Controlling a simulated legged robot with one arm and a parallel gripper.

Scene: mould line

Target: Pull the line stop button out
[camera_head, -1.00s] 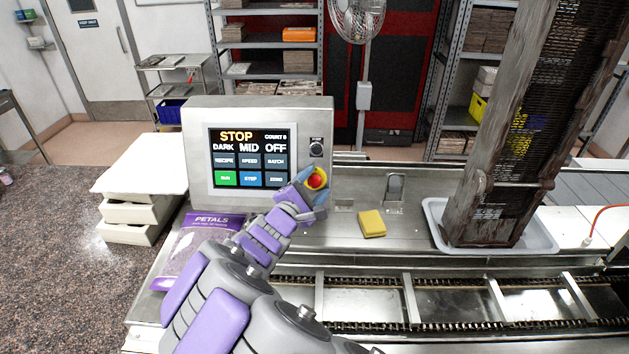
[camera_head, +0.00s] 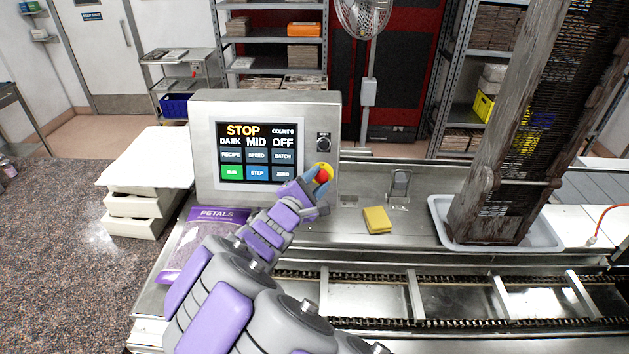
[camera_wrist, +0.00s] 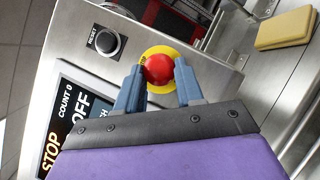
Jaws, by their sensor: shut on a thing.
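The line stop button is a red mushroom knob (camera_head: 322,175) on a yellow round plate, at the lower right of the control panel (camera_head: 330,108). In the wrist view the red knob (camera_wrist: 159,69) sits between the two blue-grey fingers. My gripper (camera_wrist: 157,82) is shut on the knob, one finger on each side. In the head view my gripper (camera_head: 318,184) is at the panel face and partly covers the knob. The panel screen (camera_head: 257,152) reads STOP, with DARK, MID and OFF below it.
A black RESET knob (camera_wrist: 105,41) is on the panel near the red knob. A yellow sponge (camera_head: 377,220) lies on the steel deck to the right. A purple PETALS bag (camera_head: 205,240) lies below the panel. A tall wooden frame stands in a grey tray (camera_head: 545,235).

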